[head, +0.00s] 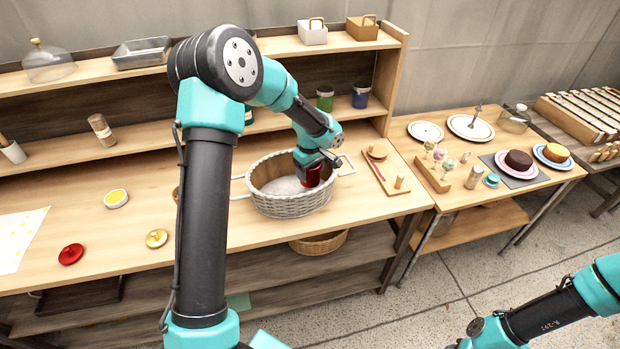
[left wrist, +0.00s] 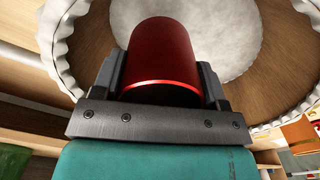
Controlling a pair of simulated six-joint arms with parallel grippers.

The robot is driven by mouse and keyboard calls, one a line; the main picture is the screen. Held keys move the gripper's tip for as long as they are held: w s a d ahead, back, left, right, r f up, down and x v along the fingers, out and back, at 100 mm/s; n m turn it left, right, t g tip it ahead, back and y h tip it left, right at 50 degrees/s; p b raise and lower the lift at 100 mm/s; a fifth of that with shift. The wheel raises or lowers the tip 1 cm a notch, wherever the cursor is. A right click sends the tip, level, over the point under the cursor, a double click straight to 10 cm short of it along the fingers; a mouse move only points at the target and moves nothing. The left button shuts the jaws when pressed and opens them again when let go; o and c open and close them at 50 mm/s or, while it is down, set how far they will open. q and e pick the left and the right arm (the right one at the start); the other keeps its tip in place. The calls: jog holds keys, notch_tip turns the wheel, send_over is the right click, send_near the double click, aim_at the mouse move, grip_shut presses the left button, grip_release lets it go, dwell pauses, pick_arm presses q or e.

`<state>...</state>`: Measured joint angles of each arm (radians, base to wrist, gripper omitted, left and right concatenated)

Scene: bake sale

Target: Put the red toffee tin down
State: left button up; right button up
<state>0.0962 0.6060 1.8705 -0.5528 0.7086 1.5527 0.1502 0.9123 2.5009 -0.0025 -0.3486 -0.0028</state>
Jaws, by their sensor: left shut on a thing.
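The red toffee tin (head: 312,176) is a dark red cylinder. My left gripper (head: 318,162) is shut on it, and the tin is inside the rim of the white wicker basket (head: 291,206) on the table. In the left wrist view the tin (left wrist: 162,55) sits between the two fingers of the left gripper (left wrist: 160,80), with the basket's pale lined floor (left wrist: 225,40) beyond it. I cannot tell whether the tin touches that floor. My right arm shows at the lower right of the head view, but its gripper is not seen.
A board (head: 396,184) with small items lies right of the basket. A red lid (head: 71,254), a gold lid (head: 156,238) and a yellow-topped dish (head: 116,198) lie on the left of the table. A shelf with jars stands behind. A second table (head: 456,199) holds plates and cakes.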

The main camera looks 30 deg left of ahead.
aim_at(310, 177)
pick_arm(q)
jog(key=shift+f, duration=0.1)
jog(key=shift+f, duration=1.75)
jog(key=shift+f, duration=0.1)
jog(key=o, duration=0.9)
notch_tip(310, 177, up, 12)
jog(key=shift+r, duration=0.1)
